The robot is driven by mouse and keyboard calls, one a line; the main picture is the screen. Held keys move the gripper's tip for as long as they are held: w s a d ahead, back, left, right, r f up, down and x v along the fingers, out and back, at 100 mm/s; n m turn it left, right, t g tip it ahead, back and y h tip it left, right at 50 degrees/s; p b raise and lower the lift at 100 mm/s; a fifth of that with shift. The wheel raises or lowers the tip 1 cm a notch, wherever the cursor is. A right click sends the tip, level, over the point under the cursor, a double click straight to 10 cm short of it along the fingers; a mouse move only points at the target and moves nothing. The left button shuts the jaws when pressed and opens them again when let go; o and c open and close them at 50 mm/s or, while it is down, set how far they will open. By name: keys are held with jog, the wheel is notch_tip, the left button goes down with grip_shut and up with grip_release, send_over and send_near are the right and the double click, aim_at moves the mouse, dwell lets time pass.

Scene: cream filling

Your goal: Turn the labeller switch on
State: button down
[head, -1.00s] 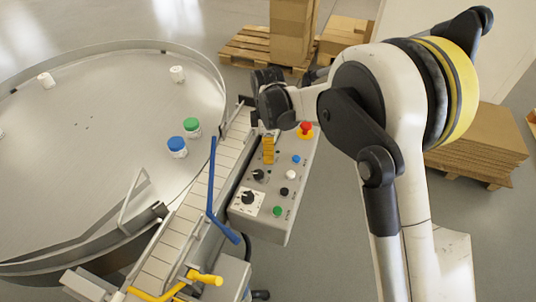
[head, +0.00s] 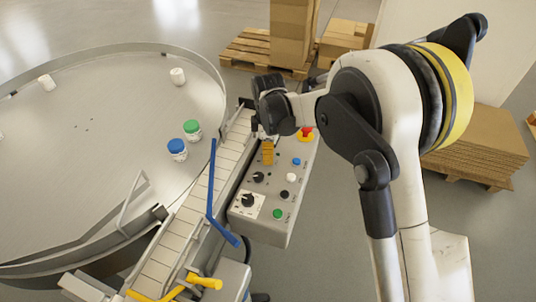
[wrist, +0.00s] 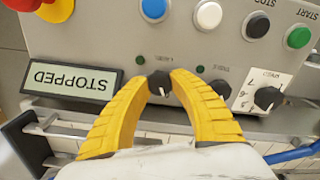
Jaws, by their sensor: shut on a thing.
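The labeller switch (wrist: 159,84) is a small black knob with a white mark, beside a green lamp and a label that reads upside down as LABEL. My gripper (wrist: 160,82) has its yellow fingers shut on this knob, one on each side, in the wrist view. In the head view my gripper (head: 267,162) reaches down onto the grey control panel (head: 262,226), and the switch is hidden behind the fingers. The display (wrist: 72,80) on the panel reads STOPPED.
The table knob (wrist: 220,89) and speed knob (wrist: 268,98) sit close beside my fingers. A red emergency stop (head: 306,133) and coloured buttons are on the panel. A conveyor (head: 205,190) with a blue rail (head: 212,180) runs alongside, by a round table (head: 100,110).

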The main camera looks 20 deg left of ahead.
jog(key=m, duration=0.5)
jog(key=shift+m, duration=0.3)
jog(key=m, duration=0.5)
jog(key=shift+m+b, duration=0.35)
jog(key=shift+m, duration=0.05)
jog(key=c, duration=1.1)
grip_release()
jog(key=shift+r, duration=0.1)
notch_tip(320, 180, up, 12)
jog(key=shift+f, duration=0.1)
jog(key=shift+s, duration=0.1)
